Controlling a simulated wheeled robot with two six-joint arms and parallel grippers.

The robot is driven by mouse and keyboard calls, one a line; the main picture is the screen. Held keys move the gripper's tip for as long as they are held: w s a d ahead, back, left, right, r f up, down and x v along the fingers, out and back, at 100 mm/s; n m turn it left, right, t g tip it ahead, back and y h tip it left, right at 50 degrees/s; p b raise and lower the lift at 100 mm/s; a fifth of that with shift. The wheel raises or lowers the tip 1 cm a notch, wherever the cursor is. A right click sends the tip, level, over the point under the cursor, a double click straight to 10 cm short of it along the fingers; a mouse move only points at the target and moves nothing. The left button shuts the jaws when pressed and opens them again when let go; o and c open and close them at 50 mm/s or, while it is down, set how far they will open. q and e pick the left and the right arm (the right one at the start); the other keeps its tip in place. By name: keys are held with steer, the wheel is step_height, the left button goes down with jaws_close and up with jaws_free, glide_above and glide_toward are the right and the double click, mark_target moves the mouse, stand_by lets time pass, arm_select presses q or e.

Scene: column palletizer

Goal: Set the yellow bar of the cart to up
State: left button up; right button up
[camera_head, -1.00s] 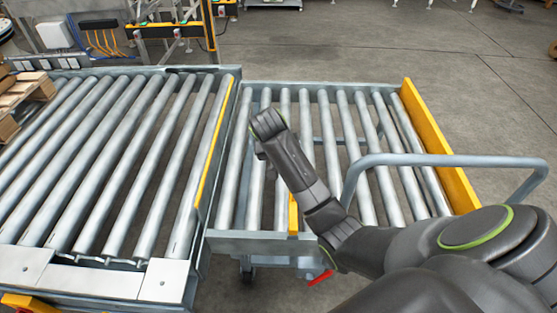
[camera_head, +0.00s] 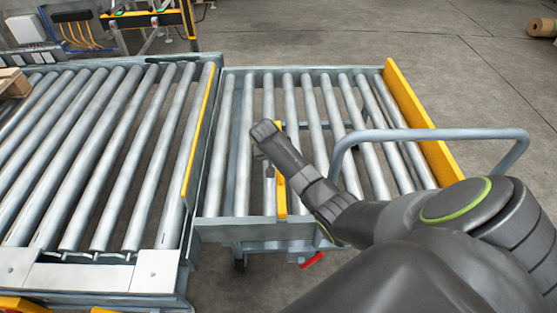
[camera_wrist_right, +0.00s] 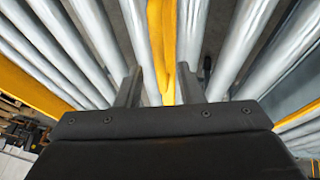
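The cart (camera_head: 222,231) is a grey roller frame with a light blue-grey push handle. Its narrow yellow bar (camera_head: 280,198) runs lengthwise between rollers, partly hidden behind my right arm in the head view. In the right wrist view the yellow bar (camera_wrist_right: 163,30) comes down the middle between my fingers. My right gripper (camera_wrist_right: 159,75) is open, a finger on each side of the bar, with narrow gaps visible. In the head view my right wrist is over the bar and the fingers are hidden. I cannot tell how high the bar stands. My left gripper is out of view.
A fixed roller conveyor (camera_head: 110,150) with a yellow edge strip (camera_head: 197,135) adjoins the cart on the left. A yellow end plate (camera_head: 420,105) stands at the cart's right side. The push handle (camera_head: 430,135) arches near my right arm. Floor behind the cart is clear.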

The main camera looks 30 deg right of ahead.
steer(key=shift+x, duration=0.95)
steer(key=shift+c, duration=0.4)
jaws_close()
